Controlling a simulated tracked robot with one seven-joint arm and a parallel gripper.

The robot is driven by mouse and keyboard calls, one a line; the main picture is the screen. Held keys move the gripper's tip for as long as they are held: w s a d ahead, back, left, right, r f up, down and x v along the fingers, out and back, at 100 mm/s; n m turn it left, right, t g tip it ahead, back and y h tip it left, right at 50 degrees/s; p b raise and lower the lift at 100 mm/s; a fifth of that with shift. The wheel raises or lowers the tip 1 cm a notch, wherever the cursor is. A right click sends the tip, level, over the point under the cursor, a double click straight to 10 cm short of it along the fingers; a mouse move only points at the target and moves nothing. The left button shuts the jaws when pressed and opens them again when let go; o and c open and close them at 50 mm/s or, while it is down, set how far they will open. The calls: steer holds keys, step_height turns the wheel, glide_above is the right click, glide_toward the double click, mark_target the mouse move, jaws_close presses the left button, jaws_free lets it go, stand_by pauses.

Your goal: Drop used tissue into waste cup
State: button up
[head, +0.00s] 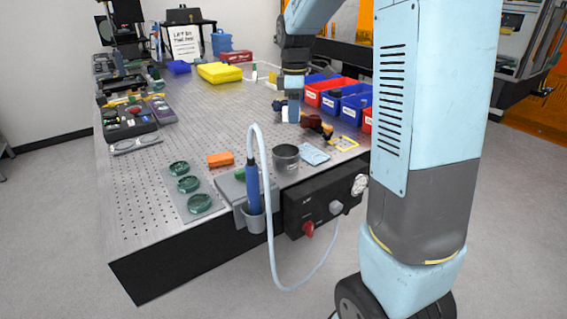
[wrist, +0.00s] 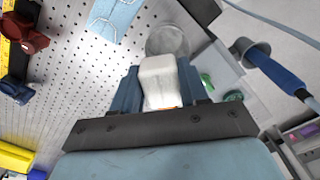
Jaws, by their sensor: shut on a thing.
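My gripper (wrist: 160,82) is shut on a crumpled white tissue (wrist: 160,76) in the wrist view. In the head view my gripper (head: 292,112) hangs above the table, behind the grey cup; the tissue is too small to make out clearly there. The grey metal cup (head: 286,164), which looks like the waste cup, stands upright near the table's front edge. In the wrist view the cup (wrist: 167,37) shows just beyond the tissue, its lower part hidden by it. The tissue looks apart from the cup, though its height above it is hard to tell.
A pale blue sheet (head: 314,153) lies right of the cup. Dark red and blue fixtures (head: 317,126) stand near my gripper. A blue-handled tool (head: 253,188) sits in a front holder with a looping cable. Red and blue bins (head: 325,97) line the right edge.

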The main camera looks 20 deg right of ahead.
steer(key=shift+f, duration=2.85)
steer(key=o, duration=1.2)
steer(key=shift+r, duration=0.1)
step_height(320, 180, up, 13)
steer(key=shift+r, duration=0.3)
